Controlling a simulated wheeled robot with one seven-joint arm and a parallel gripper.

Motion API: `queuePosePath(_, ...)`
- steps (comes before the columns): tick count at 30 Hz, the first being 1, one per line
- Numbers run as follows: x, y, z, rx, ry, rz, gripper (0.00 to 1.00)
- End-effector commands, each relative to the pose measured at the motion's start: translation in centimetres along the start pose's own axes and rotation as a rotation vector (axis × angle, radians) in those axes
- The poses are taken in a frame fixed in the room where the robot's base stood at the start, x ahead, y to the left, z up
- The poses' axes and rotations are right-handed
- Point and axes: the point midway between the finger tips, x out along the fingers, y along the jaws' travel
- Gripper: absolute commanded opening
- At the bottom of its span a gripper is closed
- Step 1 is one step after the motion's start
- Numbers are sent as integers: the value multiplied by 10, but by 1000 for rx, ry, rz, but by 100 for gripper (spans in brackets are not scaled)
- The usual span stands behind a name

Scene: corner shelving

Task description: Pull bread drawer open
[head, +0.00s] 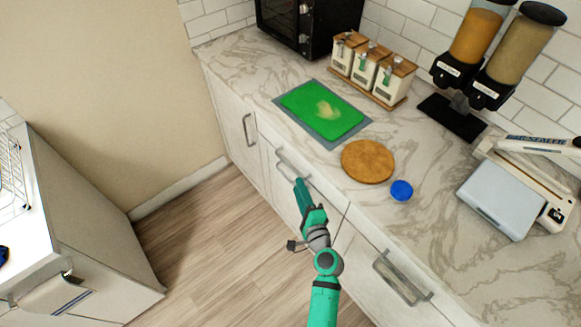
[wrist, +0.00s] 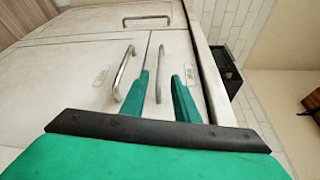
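The drawer with a grey bar handle (head: 292,165) sits under the counter edge, in the middle of the head view, and looks closed. I cannot read a label that marks it as the bread drawer. My green gripper (head: 299,181) is just in front of this drawer, close to the handle. In the wrist view my gripper (wrist: 160,76) has its two fingers apart. A curved handle (wrist: 160,62) shows in line with the gap between the fingertips. I cannot tell whether the fingers touch it.
A second handle (wrist: 125,72) and a farther one (wrist: 147,19) show in the wrist view. The marble counter (head: 225,62) holds a green cutting board (head: 318,108), a round wooden board (head: 368,161) and a blue lid (head: 401,190). A white unit (head: 75,275) stands left; floor between is clear.

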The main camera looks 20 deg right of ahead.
Motion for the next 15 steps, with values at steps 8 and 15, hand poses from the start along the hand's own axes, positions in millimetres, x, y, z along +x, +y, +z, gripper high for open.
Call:
queuePosePath(8, 39, -1, 0, -1, -1, -2, 28)
queuePosePath(15, 80, -1, 0, -1, -1, -1, 28)
